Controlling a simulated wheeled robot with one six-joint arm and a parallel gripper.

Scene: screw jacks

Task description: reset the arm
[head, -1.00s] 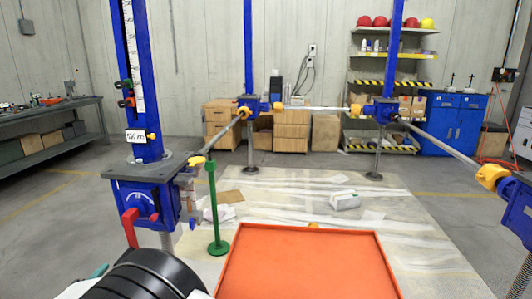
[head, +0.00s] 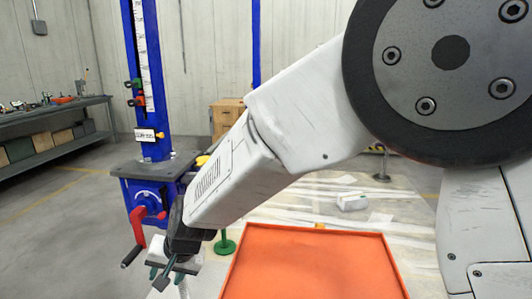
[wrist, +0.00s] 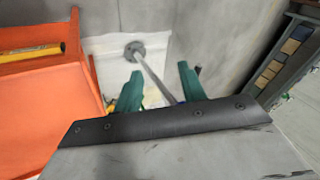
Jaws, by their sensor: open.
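My gripper (head: 165,277) is at the lower left in the head view, at the end of my white arm, below and close to the near blue screw jack (head: 152,190). Its two teal fingers (wrist: 160,88) stand apart in the wrist view, with nothing held between them. A grey pole with a round foot shows beyond them. The jack has a red crank (head: 138,224), a scale on its post and a small label too small to read surely. My arm hides much of the right half of the head view, including the other jacks.
A green stand (head: 224,244) is partly hidden by my arm. A workbench (head: 50,125) stands at far left.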

